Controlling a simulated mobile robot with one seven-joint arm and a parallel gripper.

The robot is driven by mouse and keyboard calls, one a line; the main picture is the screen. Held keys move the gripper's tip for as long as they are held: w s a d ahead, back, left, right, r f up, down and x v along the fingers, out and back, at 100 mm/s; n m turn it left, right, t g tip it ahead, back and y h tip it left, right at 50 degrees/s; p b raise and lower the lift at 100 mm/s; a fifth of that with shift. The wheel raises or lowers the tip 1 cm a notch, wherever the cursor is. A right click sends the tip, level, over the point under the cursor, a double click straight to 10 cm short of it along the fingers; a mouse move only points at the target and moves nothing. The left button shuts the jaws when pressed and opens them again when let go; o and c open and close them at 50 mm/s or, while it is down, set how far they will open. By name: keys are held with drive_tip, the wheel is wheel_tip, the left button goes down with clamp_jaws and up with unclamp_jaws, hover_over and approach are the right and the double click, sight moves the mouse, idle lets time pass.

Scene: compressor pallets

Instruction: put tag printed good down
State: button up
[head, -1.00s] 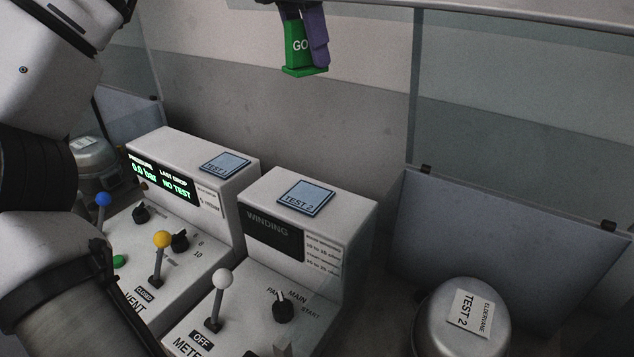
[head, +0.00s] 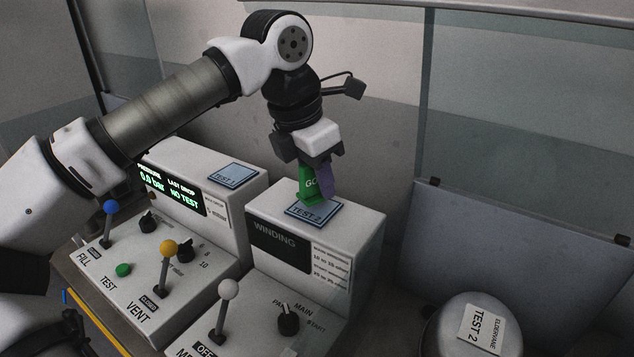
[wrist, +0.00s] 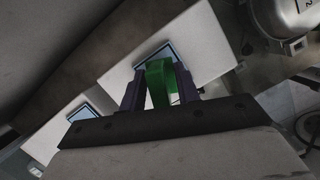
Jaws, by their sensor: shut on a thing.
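The green tag (head: 308,186), with white lettering that begins "GO", is held upright in my gripper (head: 318,178). The gripper's purple fingers are shut on it. In the head view the tag's lower edge is at the blue TEST 2 pad (head: 313,212) on top of the winding meter box (head: 345,235); whether it touches the pad I cannot tell. In the wrist view the green tag (wrist: 160,82) sits between the two fingers (wrist: 160,92), with the blue-edged pad behind it.
A second blue pad (head: 233,175) lies bare on the pressure box at left. Levers with blue, yellow and white knobs stand in front of the boxes. A silver compressor (head: 450,325) labelled TEST 2 and a grey panel (head: 500,245) are at the right.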

drive_tip(key=shift+f, duration=0.8)
drive_tip(key=shift+f, duration=0.15)
drive_tip(key=o, duration=1)
drive_tip(key=v, duration=1.2)
drive_tip(key=shift+a, duration=0.1)
